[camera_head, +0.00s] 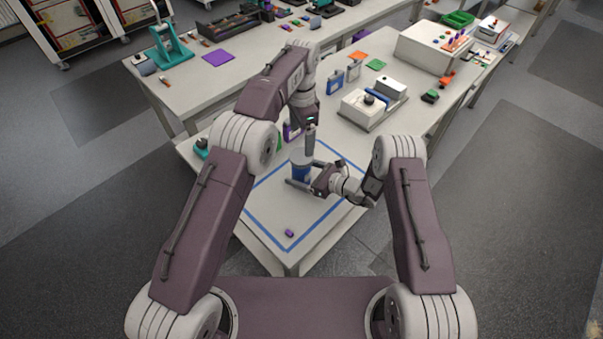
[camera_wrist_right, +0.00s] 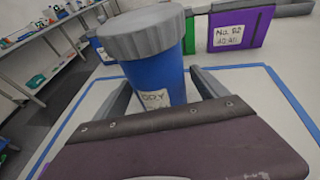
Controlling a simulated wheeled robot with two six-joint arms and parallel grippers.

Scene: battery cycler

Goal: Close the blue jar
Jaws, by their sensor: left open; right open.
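The blue jar (camera_head: 301,173) stands upright inside the blue-taped square on the table. In the right wrist view the jar (camera_wrist_right: 172,82) carries a white label, and a ribbed grey lid (camera_wrist_right: 148,32) sits on its top. I cannot tell whether the lid is tightened. My right gripper (camera_head: 302,179) is open low at the jar, with one finger on each side; in the wrist view gaps show between the fingers and the jar. My left gripper (camera_head: 309,142) is open and points down just above the grey lid (camera_head: 301,156); its fingertips are hard to make out.
A small purple piece (camera_head: 289,233) lies near the front of the taped square. Purple cases (camera_wrist_right: 240,28) stand behind the jar. A white device (camera_head: 367,106) and blue cases (camera_head: 335,82) stand farther back. The front of the square is mostly clear.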

